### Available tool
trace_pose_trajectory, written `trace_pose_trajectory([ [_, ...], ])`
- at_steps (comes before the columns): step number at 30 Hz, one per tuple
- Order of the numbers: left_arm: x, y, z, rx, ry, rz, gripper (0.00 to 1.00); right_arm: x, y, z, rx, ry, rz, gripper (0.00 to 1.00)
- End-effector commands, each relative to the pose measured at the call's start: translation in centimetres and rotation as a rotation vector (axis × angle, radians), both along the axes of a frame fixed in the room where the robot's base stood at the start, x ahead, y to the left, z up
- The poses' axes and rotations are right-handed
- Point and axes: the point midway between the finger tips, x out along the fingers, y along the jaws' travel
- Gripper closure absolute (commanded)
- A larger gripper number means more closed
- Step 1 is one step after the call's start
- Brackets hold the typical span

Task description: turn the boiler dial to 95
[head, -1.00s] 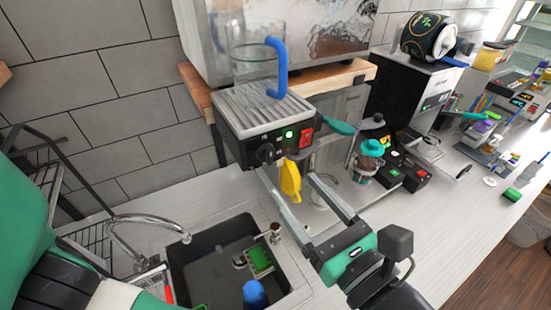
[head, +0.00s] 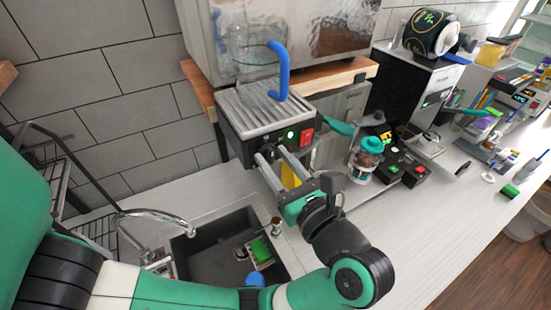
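The boiler (head: 243,140) is the dark box with a slatted metal top in the upper middle of the head view. Its front has a green light (head: 290,135) and a red switch (head: 306,136). Its dial is mostly hidden behind my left gripper (head: 271,155), and I cannot read its setting. The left gripper's two fingers stand apart and point at the lower front of the boiler, where the dial is. I cannot tell whether they touch the dial. A yellow part (head: 290,177) hangs below, seen between the fingers. My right gripper is not in view.
A dark sink (head: 212,250) with a curved faucet (head: 150,216) lies in front. A jar with a teal lid (head: 371,146) stands right of the boiler. A clear container with a blue handle (head: 279,70) stands on the boiler's top. More machines line the counter at right.

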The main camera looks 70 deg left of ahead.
Motion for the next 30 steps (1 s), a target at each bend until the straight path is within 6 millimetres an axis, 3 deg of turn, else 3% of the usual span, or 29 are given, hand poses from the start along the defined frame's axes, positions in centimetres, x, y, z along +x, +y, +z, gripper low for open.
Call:
trace_pose_trajectory([
  [1,0.00,-0.01,0.01,0.000,0.000,0.000,0.79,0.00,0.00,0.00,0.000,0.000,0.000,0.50],
  [5,0.00,-0.02,0.01,0.000,0.000,0.000,1.00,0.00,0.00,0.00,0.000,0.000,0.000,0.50],
  [17,0.02,-0.03,0.01,-0.009,0.048,0.000,1.00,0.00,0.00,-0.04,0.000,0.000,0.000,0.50],
  [30,0.13,-0.01,0.06,-0.065,0.357,0.001,1.00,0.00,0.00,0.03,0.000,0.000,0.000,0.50],
])
